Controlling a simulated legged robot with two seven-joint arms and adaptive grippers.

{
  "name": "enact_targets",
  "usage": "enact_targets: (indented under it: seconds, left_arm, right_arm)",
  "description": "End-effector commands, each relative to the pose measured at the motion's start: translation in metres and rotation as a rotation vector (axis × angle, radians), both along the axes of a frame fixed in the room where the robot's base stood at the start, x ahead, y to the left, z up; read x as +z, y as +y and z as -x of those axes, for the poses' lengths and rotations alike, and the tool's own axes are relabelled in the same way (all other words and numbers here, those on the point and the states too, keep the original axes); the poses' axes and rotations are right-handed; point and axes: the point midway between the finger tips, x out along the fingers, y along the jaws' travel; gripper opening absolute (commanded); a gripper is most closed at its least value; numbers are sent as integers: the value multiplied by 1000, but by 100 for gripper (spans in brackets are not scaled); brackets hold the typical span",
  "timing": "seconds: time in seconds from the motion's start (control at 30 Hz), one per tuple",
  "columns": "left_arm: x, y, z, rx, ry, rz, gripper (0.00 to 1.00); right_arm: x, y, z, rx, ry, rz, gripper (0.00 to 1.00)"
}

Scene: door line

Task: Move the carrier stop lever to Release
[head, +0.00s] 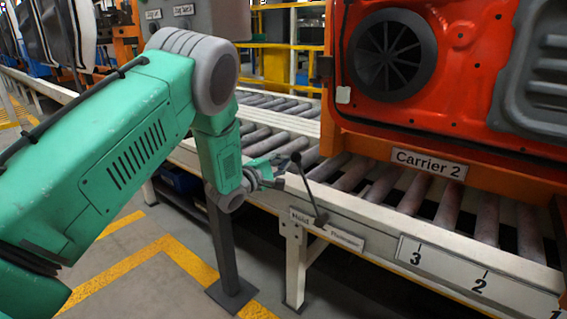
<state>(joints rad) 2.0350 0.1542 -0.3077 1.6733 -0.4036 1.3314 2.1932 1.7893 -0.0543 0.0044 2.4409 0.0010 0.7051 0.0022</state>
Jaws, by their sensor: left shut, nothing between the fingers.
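The carrier stop lever (308,187) is a thin dark rod with a round black knob on the side rail of the roller conveyor. It rises from a pivot between the Hold label (301,216) and the Release label (344,237). The rod leans to the left, on the Hold side. My left gripper (279,172) is shut and empty, just left of the lever's upper part. I cannot tell whether it touches the rod. My right gripper is not in view.
An orange carrier with a Carrier 2 plate (428,163) stands on the conveyor rollers (404,192) at the right. A numbered scale plate (467,278) is on the rail. A dark post (227,250) stands below my gripper. Yellow lines mark the floor.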

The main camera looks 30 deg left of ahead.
Motion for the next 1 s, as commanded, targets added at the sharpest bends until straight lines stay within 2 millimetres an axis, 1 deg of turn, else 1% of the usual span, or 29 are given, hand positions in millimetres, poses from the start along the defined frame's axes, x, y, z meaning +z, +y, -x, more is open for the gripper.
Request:
enact_targets:
  seconds: [0.23, 0.47, 0.67, 0.83, 1.0]
  left_arm:
    - [9, -8, 1, 1, -3, -45, 0]
    - [13, -16, 1, 0, -6, -84, 0]
    - [22, -28, 2, -1, -12, -147, 0]
    - [33, -49, 4, -1, -21, -253, 0]
    - [41, -81, 6, -3, -33, -410, 0]
  right_arm:
    - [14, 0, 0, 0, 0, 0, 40]
    - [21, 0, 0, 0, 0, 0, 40]
    - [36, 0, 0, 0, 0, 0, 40]
    - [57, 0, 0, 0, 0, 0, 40]
    - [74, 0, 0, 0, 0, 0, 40]
